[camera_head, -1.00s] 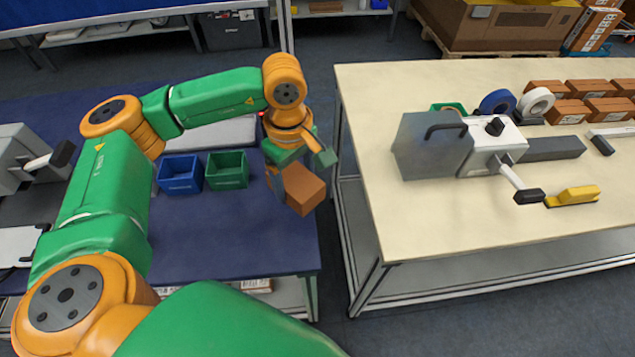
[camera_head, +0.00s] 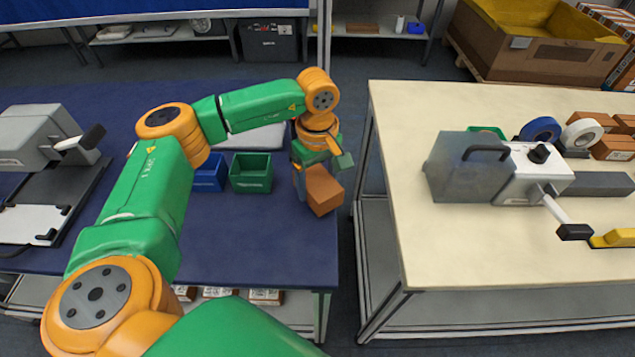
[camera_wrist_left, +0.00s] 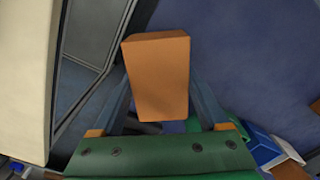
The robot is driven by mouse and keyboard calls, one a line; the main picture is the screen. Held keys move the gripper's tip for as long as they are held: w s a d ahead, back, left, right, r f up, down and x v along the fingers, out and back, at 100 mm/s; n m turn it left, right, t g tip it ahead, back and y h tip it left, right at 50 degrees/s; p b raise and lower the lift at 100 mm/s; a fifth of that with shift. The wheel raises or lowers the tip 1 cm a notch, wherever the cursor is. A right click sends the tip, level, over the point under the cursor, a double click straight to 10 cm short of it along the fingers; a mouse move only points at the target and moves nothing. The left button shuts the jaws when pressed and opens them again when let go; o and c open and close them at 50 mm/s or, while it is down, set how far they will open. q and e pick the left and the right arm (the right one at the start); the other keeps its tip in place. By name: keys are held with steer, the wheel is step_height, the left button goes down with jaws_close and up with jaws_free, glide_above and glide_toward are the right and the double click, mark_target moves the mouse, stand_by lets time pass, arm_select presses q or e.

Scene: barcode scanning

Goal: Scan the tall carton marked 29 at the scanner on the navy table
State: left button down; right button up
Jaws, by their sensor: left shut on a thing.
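A brown carton (camera_head: 323,191) is held by my left gripper (camera_head: 308,177) above the right end of the navy table (camera_head: 262,235). In the left wrist view the carton (camera_wrist_left: 156,75) sits between the two fingers of the left gripper (camera_wrist_left: 160,105), which is shut on it. No number or barcode shows on its visible faces. A grey machine with a black-tipped lever (camera_head: 45,140) stands at the left of the navy table; I cannot tell whether it is the scanner. My right gripper is not in view.
A blue bin (camera_head: 208,176) and a green bin (camera_head: 251,174) stand on the navy table, left of the carton. A cream table (camera_head: 420,240) with a grey lever machine (camera_head: 500,170), tape rolls and brown boxes is at the right, across a narrow gap.

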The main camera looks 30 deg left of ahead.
mark_target(318, 195)
arm_select(q)
steer(key=s+r+p, duration=0.1)
steer(key=s+d+r+p, duration=0.2)
steer(key=r, duration=0.1)
steer(key=s+d+r+p, duration=0.4)
steer(key=s+d+r, duration=0.1)
steer(key=s, duration=0.3)
steer(key=shift+r, duration=0.55)
steer(key=shift+a, duration=0.1)
